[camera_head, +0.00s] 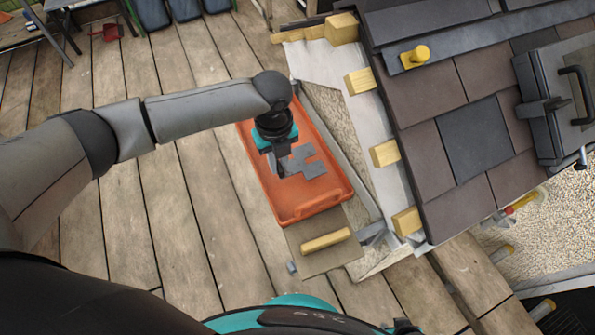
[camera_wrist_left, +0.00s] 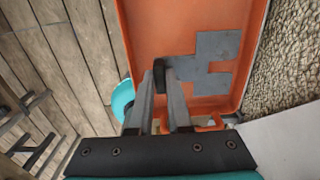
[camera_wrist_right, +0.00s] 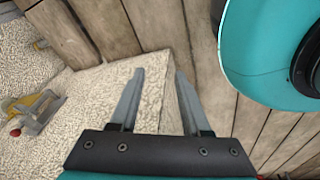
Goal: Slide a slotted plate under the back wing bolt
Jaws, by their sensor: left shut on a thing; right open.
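Grey slotted plates (camera_head: 302,162) lie in the orange tray (camera_head: 325,205) on the deck; they also show in the left wrist view (camera_wrist_left: 212,48). My left gripper (camera_head: 279,172) is low over the tray, shut at the left edge of the plates. Its fingers (camera_wrist_left: 163,78) hide most of what they hold. I cannot tell for certain which fitting is the back wing bolt. My right gripper (camera_wrist_right: 160,72) is open and empty in the right wrist view, above a pale rough-textured block corner.
The tiled roof (camera_head: 415,95) rises right of the tray, with yellow wooden blocks (camera_head: 384,153) along its edge. A dark hatch-like box (camera_head: 534,80) sits on the tiles. A float (camera_head: 327,240) with a yellow handle lies by the tray's front. Wooden deck (camera_head: 185,215) is clear to the left.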

